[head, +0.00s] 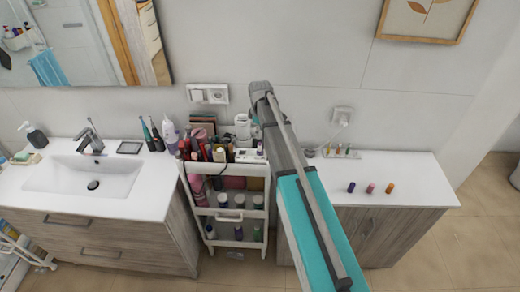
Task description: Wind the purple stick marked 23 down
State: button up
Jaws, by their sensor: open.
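Three small coloured sticks stand in a row on the white counter at the right: a dark purple-blue one (351,187), a pink one (370,188) and an orange one (389,188). The dark one is at the left of the row and is the nearest match for the purple stick. No number can be read on any of them, and how far each is wound up is too small to tell. My arm crosses the middle of the picture, left of the sticks. My gripper cannot be made out; the arm hides what is behind it.
A white cart (225,214) crowded with cosmetics stands between the sink cabinet and the right counter (420,180). The counter around the three sticks is clear.

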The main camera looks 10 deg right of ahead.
aim_at(260, 143)
jog(key=shift+f+b, duration=3.65)
jog(key=shift+f, duration=0.25)
grip_shut()
